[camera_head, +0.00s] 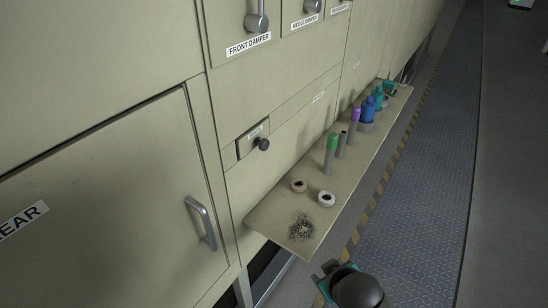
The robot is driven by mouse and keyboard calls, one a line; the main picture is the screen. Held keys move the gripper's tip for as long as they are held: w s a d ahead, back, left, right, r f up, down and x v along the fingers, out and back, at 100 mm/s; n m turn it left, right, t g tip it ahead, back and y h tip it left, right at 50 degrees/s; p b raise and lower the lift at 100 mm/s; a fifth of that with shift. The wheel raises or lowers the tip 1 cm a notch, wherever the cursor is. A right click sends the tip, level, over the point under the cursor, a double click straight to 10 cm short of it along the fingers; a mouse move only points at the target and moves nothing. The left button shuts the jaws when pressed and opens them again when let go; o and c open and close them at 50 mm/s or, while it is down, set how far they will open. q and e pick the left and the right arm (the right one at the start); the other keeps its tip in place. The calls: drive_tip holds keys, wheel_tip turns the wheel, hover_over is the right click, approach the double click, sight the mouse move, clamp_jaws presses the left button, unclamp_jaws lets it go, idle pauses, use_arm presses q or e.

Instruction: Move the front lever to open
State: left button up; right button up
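The front lever (258,18) is a grey metal handle on the cream panel above the "FRONT DAMPER" label (248,46). It hangs down with its rounded knob at the bottom, and its upper end is near the top edge of the frame. A dark rounded part with a teal edge (356,288), seemingly the end of my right arm, shows at the bottom, far below the lever and apart from it. Its fingers cannot be made out. My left gripper is not in view.
A middle damper lever (312,6) is to the right. Below are a black knob (262,144) and a door handle (201,222). A shelf (270,213) juts out with several coloured bottles, two rings and dark granules. The walkway (420,200) at right is clear.

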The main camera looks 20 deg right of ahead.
drive_tip(key=w+d+r+n+t+h, duration=0.1)
drive_tip(key=w+d+r+t, duration=0.25)
drive_tip(key=r, duration=0.45)
drive_tip(key=w+d+r+n+t+h, duration=0.1)
drive_tip(key=w+d+r+t, duration=0.1)
drive_tip(key=w+r, duration=0.4)
drive_tip(key=w+d+r+n+t, duration=0.1)
drive_tip(key=w+d+r+t, duration=0.2)
drive_tip(key=r, duration=0.6)
drive_tip(key=w+r+n+t+y, duration=0.35)
drive_tip(key=r+n+t, duration=0.4)
drive_tip(key=r, duration=0.95)
drive_tip(key=s+a+r+n+g+y, duration=0.25)
drive_tip(key=r+n+g+y, duration=0.4)
drive_tip(key=n, duration=0.85)
drive_tip(key=s+a+r+n+g+y, duration=0.3)
drive_tip(key=r+n+y, duration=0.55)
drive_tip(key=n, duration=0.65)
use_arm(q)
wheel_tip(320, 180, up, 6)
drive_tip(key=p, duration=0.6)
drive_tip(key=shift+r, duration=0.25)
use_arm(e)
drive_tip(key=w+a+g+h, duration=0.1)
drive_tip(key=w+a, duration=0.8)
drive_tip(key=a, duration=0.1)
drive_tip(key=shift+w+r, duration=0.3)
drive_tip(key=shift+r, duration=0.15)
